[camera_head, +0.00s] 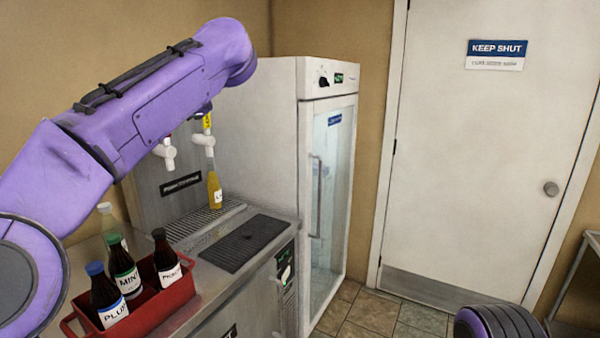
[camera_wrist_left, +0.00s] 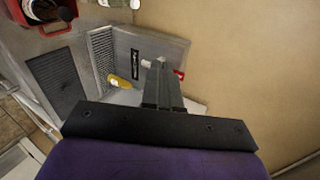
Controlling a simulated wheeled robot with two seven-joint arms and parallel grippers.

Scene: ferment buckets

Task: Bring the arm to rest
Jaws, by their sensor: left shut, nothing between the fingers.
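My left arm (camera_head: 150,115), purple, comes in from the left and is raised across the head view, above the counter.
A red carrier (camera_head: 178,297) with several dark bottles stands at the counter's front left, a pale bottle (camera_head: 106,217) behind it. A yellow bottle (camera_head: 215,191) stands under the taps (camera_head: 204,140). A glass-door fridge (camera_head: 331,190) and a closed white door (camera_head: 490,150) stand beyond.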

